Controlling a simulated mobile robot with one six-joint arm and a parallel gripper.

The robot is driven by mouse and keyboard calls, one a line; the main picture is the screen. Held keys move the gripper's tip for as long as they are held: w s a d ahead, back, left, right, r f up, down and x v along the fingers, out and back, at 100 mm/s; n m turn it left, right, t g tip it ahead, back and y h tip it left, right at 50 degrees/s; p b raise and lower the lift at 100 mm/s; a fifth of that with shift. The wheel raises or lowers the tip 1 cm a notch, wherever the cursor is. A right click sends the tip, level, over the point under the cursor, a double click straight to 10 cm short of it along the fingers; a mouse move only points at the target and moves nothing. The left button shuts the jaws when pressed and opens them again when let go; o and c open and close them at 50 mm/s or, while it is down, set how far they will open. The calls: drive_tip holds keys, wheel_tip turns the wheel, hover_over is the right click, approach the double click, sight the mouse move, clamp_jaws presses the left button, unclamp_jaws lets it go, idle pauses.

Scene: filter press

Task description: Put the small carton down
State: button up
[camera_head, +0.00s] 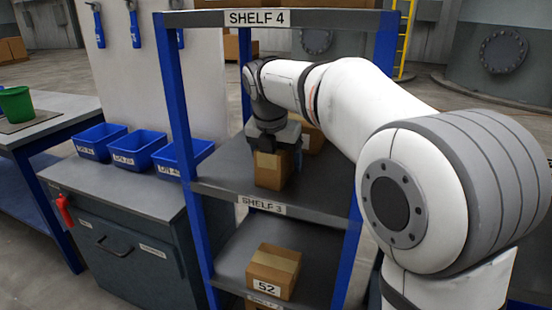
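My gripper (275,148) reaches into the shelving unit from above, over the level labelled SHELF 3 (291,211). It points down at a small brown carton (271,172). The carton is upright, and its base is at or just above the shelf board; I cannot tell whether it touches. The gripper's dark fingers come down along the carton's upper part and appear closed around it. The carton's top is partly hidden by the gripper. Another brown carton (313,139) shows behind it, partly hidden by my arm.
A carton marked 52 (273,271) sits on the level below. The SHELF 4 board (310,20) is above my arm, between blue posts (176,110). Blue bins (137,149) stand on the grey cabinet at left. A green cup (16,104) stands on the far-left table.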

drive_tip(key=p+v, duration=0.1)
drive_tip(key=v, duration=0.2)
drive_tip(key=shift+r, duration=0.3)
drive_tip(key=s+a+p, duration=0.2)
drive_tip(key=s+a, duration=0.2)
drive_tip(key=s, duration=0.7)
drive_tip(key=shift+f, duration=0.2)
drive_tip(key=shift+s, duration=0.2)
